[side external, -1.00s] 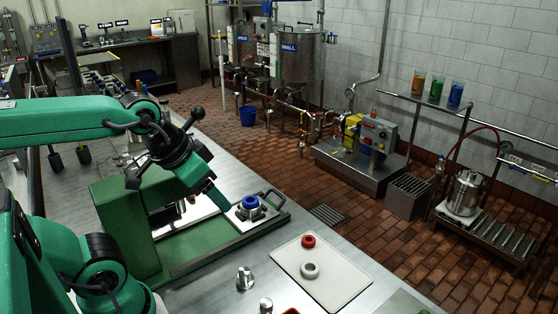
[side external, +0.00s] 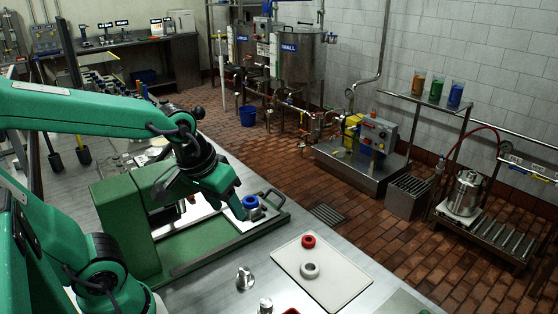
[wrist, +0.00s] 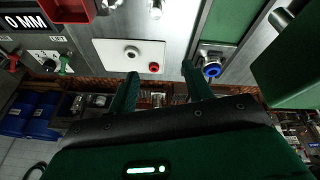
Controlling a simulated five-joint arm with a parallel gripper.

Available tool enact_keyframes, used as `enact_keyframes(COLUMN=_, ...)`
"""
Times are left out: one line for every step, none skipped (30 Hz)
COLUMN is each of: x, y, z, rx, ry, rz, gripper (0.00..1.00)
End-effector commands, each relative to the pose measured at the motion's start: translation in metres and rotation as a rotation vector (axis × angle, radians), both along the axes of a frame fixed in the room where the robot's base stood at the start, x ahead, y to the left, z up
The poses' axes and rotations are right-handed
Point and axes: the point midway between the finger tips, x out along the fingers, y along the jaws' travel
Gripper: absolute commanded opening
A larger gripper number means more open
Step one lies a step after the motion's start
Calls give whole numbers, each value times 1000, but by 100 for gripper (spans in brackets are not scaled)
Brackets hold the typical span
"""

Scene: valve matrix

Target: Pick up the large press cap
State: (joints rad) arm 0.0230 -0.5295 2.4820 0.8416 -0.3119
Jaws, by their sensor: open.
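A blue ring-shaped cap (side external: 251,202) sits on a metal fitting on the green press frame (side external: 200,250); it also shows right of my fingers in the wrist view (wrist: 212,70). A red cap (side external: 308,241) and a pale grey ring-shaped cap (side external: 310,270) lie on a white board; the wrist view shows the red (wrist: 154,67) and the grey one (wrist: 131,52). The frames do not label which is the large press cap. My gripper (side external: 238,208) is beside the blue cap, overlapping its left edge in the side view. In the wrist view my gripper (wrist: 157,82) is open and empty.
The white board (side external: 345,284) rests on the steel bench. Two metal pieces (side external: 245,277) (side external: 265,306) stand left of it. A red tray (wrist: 70,10) shows at the top of the wrist view. The green press upright (side external: 125,230) stands left of my gripper.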

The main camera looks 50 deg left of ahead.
Motion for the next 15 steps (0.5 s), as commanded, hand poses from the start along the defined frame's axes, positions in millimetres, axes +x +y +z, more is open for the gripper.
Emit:
enact_keyframes(x=3, y=-1, z=-9, rx=-15, ry=32, rz=40, gripper=50)
enact_keyframes(x=5, y=-2, z=-13, rx=-24, ry=45, rz=66, gripper=50)
enact_keyframes(x=7, y=-3, z=-19, rx=-35, ry=65, rz=102, gripper=50)
enact_keyframes(x=9, y=-4, z=-24, rx=-42, ry=78, rz=129, gripper=50)
enact_keyframes(x=10, y=-4, z=-28, rx=-50, ry=93, rz=154, gripper=50)
enact_keyframes(x=12, y=-5, z=-35, rx=-60, ry=112, rz=191, gripper=50)
enact_keyframes(x=13, y=-6, z=-39, rx=-66, ry=125, rz=219, gripper=50)
enact_keyframes(x=15, y=-6, z=-44, rx=-72, ry=140, rz=246, gripper=50)
enact_keyframes(x=16, y=-7, z=-50, rx=-79, ry=158, rz=282, gripper=50)
enact_keyframes(x=17, y=-8, z=-55, rx=-84, ry=171, rz=309, gripper=50)
enact_keyframes(x=18, y=-8, z=-60, rx=-89, ry=184, rz=337, gripper=50)
enact_keyframes(x=19, y=-9, z=-66, rx=-94, ry=204, rz=374, gripper=50)
enact_keyframes(x=20, y=-10, z=-72, rx=-98, ry=217, rz=401, gripper=50)
enact_keyframes(x=21, y=-11, z=-76, rx=-100, ry=230, rz=429, gripper=50)
enact_keyframes(x=21, y=-11, z=-83, rx=-104, ry=246, rz=464, gripper=50)
